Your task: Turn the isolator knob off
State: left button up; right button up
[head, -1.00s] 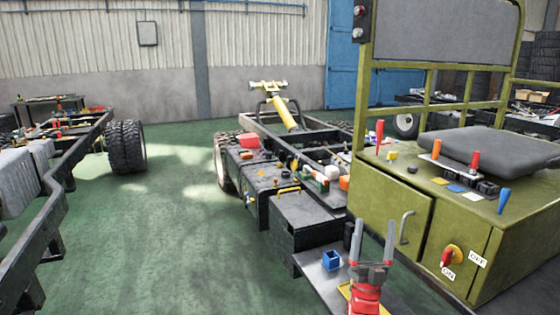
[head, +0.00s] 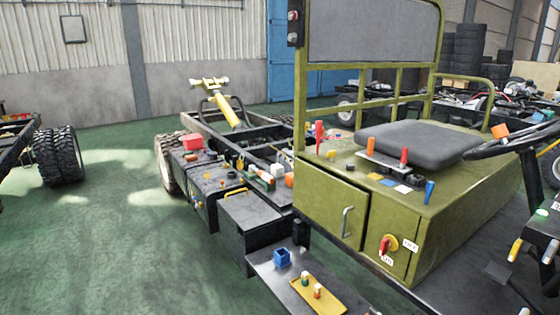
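The isolator knob (head: 385,245) is a red handle on a yellow round plate. It sits on the front of the olive-green seat box, near its lower right corner. An ON label (head: 386,260) is just below the handle and an OFF label (head: 410,245) is to its right. The red handle looks upright to slightly tilted, with its lower end towards ON. Neither of my grippers shows in the head view.
The green box (head: 330,205) carries a dark seat (head: 423,146) and several coloured levers. Left of the knob is a door handle (head: 346,222). A steering wheel (head: 515,140) stands at right.

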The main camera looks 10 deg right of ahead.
aim_at(386, 243)
jog(key=z, duration=2.7)
jog(key=u, duration=1.6)
jog(key=i+j+u, duration=0.25)
jog(key=i+j, duration=0.2)
jog(key=i+j+u, duration=0.25)
jog(key=i+j, duration=0.15)
jog(key=i, duration=0.1)
